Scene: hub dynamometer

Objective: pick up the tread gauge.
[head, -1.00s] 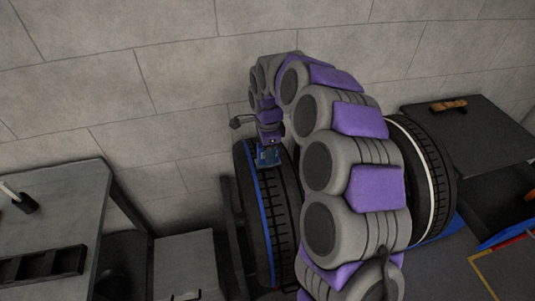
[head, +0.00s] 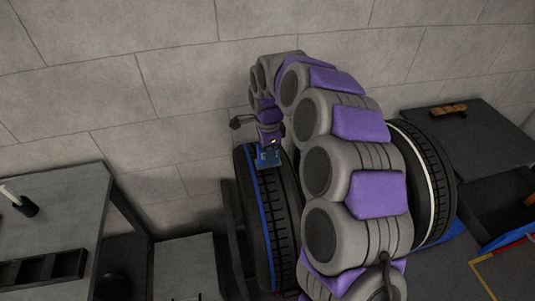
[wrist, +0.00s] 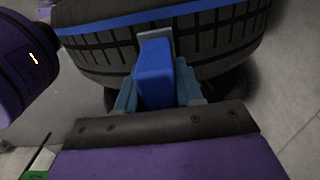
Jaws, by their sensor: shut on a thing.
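The tread gauge (wrist: 154,75) shows in the wrist view as a blue block with a grey metal end, between the light-blue fingers of my gripper (wrist: 157,92). My gripper is shut on it. Behind it in the wrist view is the dark tread of a tyre (wrist: 105,50) with a blue stripe. In the head view my gripper (head: 268,158) is at the upper part of the blue-striped tyre (head: 283,225). The gauge is too small there to tell apart from the fingers. I cannot tell whether the gauge touches the tyre.
A second tyre (head: 438,185) with a white stripe stands to the right, partly behind my arm. A grey table (head: 65,205) with a dark slotted tray (head: 40,268) is at left. A dark bench (head: 470,140) with a brown item (head: 448,110) is at right. A block wall closes the back.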

